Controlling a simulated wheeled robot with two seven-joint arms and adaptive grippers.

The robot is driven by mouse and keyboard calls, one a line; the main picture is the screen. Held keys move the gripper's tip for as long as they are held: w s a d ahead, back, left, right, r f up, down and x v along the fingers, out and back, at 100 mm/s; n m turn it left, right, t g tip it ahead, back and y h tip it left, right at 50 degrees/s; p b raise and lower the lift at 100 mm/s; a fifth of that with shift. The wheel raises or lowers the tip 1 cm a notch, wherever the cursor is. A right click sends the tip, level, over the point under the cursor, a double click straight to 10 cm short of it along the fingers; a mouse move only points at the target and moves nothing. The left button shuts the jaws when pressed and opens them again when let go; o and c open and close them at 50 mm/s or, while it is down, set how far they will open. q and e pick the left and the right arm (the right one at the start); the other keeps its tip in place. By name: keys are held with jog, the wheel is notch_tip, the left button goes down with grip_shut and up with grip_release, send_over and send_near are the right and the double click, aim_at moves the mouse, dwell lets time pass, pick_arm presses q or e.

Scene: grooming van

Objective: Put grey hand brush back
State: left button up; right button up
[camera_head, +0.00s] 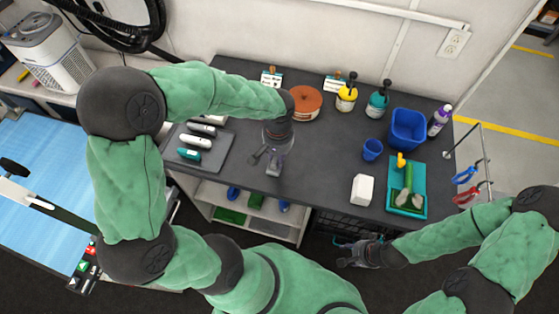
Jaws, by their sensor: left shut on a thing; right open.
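My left gripper (265,157) is over the front middle of the dark worktop (320,150), pointing down toward its front edge. It is shut on a small grey thing (275,165), which looks like the grey hand brush; the gripper hides part of it. I cannot tell whether it touches the worktop. A teal tray (419,170) lies at the right of the worktop, with a green-handled brush and a yellow-topped item in it. My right gripper (356,254) is open and empty in front of the worktop, below its edge.
A grey mat (211,157) with several clippers lies at the left. A white block (362,189), a blue cup (372,149), a blue bin (407,129) and bottles (346,96) stand right of my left gripper. A brown round thing (305,102) is behind it. The worktop's middle is clear.

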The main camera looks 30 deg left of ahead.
pick_arm(q)
jog(key=shift+w+a+f, duration=0.15)
jog(key=shift+w+f, duration=0.4)
jog(key=shift+f, duration=0.1)
jog(key=f, duration=0.1)
jog(key=f+b, duration=0.1)
jog(key=f, duration=0.1)
jog(key=shift+w+f, duration=0.2)
jog(key=shift+f, duration=0.1)
jog(key=shift+f+b, duration=0.15)
jog(key=shift+b, duration=0.15)
jog(key=o, duration=1)
jog(key=shift+r+p, duration=0.3)
jog(key=shift+r, duration=0.2)
notch_tip(320, 180, up, 12)
jog(key=p, duration=0.2)
jog(key=shift+f+p, duration=0.25)
jog(key=shift+p, duration=0.1)
